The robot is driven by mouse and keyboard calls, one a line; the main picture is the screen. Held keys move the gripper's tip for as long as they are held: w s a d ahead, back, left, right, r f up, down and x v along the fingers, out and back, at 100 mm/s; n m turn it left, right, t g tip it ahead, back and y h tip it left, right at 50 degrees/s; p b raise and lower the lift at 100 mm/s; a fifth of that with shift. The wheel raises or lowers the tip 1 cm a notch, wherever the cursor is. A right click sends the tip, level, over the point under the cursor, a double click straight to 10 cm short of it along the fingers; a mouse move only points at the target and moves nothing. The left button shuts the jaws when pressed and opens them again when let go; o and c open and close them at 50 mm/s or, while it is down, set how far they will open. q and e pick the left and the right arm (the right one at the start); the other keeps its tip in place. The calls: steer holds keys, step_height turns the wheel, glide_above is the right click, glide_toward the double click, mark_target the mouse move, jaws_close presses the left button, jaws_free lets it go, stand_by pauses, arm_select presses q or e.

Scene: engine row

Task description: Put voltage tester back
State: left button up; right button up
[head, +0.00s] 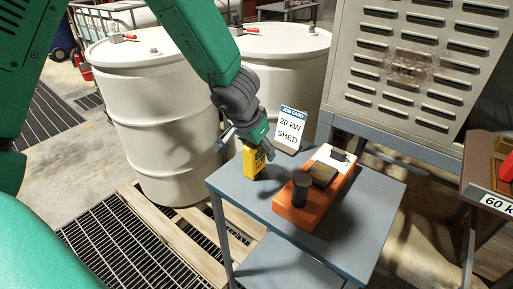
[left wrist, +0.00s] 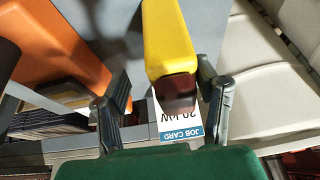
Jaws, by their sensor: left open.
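The yellow voltage tester (head: 253,161) stands upright on the blue-grey table (head: 262,194), near its left edge. My left gripper (head: 246,140) is open just above and around the tester's top. In the left wrist view the yellow tester (left wrist: 168,45) with its dark red end lies between the two fingers (left wrist: 160,95), nearer the right one. I cannot tell whether that finger touches it. My right gripper is not in view.
An orange block with a black knob (head: 309,205) sits to the tester's right. A job card (head: 291,130) stands behind. White drums (head: 150,110) are at the back left, a louvred cabinet (head: 415,65) at the back right. A brown bench (head: 484,185) is at far right.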

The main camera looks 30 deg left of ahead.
arm_select(q)
steer(key=p+v, duration=0.7)
steer(key=v, duration=0.5)
steer(key=s+a+f+g+y, duration=0.35)
steer(key=s+f, duration=0.75)
steer(key=f, duration=0.5)
steer(key=s+d+f+h, duration=0.2)
steer(key=s+d+f, duration=0.1)
steer(key=s, duration=0.4)
steer(key=s+d+f+h, duration=0.1)
steer(key=s+d+f, duration=0.2)
steer(key=s+f, duration=0.3)
steer(key=shift+s+d+f+h, duration=0.25)
steer(key=shift+s+h, duration=0.1)
steer(key=shift+s, duration=0.35)
steer(key=shift+a+g, duration=0.15)
steer(key=shift+g, duration=0.1)
